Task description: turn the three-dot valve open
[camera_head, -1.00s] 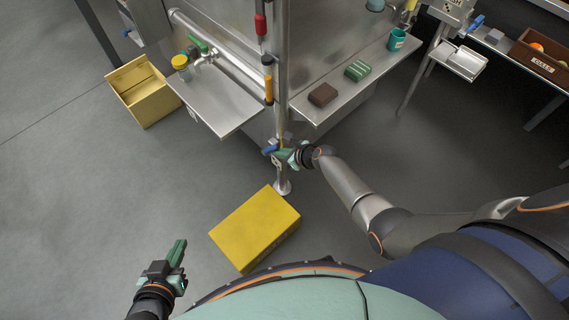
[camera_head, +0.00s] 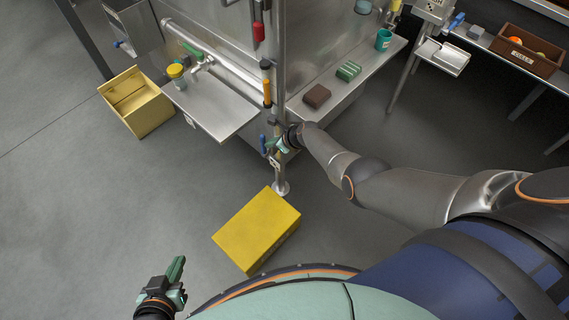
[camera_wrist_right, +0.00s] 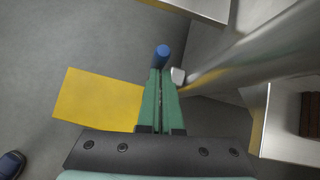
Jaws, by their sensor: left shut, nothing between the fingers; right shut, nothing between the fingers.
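A blue valve handle (camera_head: 263,145) is low on the steel post, with a pale tag (camera_head: 273,162) beside it; its dots are too small to read. My right gripper (camera_head: 276,146) is shut and empty at this valve, its fingers just right of the handle. In the right wrist view the blue handle (camera_wrist_right: 162,56) stands just beyond the shut fingertips (camera_wrist_right: 160,72); I cannot tell whether they touch. The valve body is largely hidden by the gripper. My left gripper (camera_head: 176,268) is shut and empty above the floor at lower left.
A yellow box (camera_head: 256,230) lies on the floor before the post. An open yellow bin (camera_head: 150,112) stands left. Steel shelves (camera_head: 222,112) flank the post; the right one holds a brown block (camera_head: 316,96) and a green striped block (camera_head: 348,71).

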